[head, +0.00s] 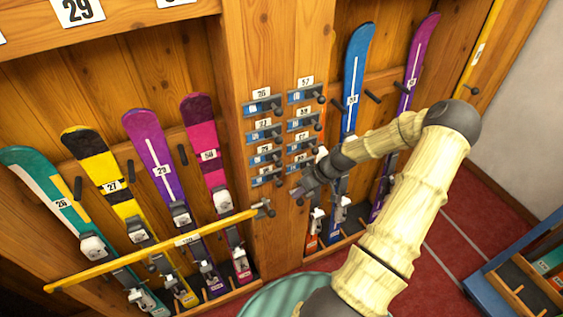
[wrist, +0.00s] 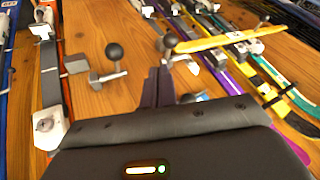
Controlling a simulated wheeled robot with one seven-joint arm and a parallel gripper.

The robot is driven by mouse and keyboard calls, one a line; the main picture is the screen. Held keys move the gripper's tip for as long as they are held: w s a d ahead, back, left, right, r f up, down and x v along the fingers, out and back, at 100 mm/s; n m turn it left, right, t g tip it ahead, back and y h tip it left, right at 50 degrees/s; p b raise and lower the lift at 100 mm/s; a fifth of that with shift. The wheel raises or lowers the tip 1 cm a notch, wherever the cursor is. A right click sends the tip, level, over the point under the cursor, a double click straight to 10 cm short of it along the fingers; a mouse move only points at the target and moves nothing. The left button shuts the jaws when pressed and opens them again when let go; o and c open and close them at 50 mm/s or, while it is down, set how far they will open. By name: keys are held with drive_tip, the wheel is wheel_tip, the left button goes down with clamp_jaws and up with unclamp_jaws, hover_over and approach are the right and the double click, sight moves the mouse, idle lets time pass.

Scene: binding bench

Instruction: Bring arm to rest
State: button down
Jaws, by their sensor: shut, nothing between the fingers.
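My gripper (head: 303,188) is at the end of my arm in front of the wooden post (head: 273,232), just below the blue numbered holders. In the wrist view the fingers of my gripper (wrist: 158,84) are together with nothing between them. They point towards the wood, close to a bracket with a dark round knob (wrist: 113,51). I cannot tell whether they touch it. My arm reaches in from the lower right and is bent at the elbow.
A yellow bar (head: 150,250) crosses the left rack of numbered skis, ending at a bracket (head: 264,208) on the post. Blue numbered holders (head: 264,133) sit above my gripper. More skis (head: 358,70) stand behind my arm. A blue bin (head: 500,290) is at lower right; red floor lies between.

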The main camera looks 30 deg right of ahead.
drive_tip(key=s+a+r+m+h, duration=0.1)
drive_tip(key=s+a+r+h, duration=0.2)
drive_tip(key=s+a+r, duration=0.2)
drive_tip(key=s+a+r+m+h, duration=0.2)
drive_tip(key=s+a+r, duration=0.4)
drive_tip(key=a+r, duration=0.6)
wheel_tip(320, 180, up, 3)
drive_tip(key=shift+s+f+g+h, duration=0.2)
drive_tip(key=shift+g+h, duration=0.1)
drive_tip(key=shift+h, duration=0.2)
drive_tip(key=shift+d, duration=0.2)
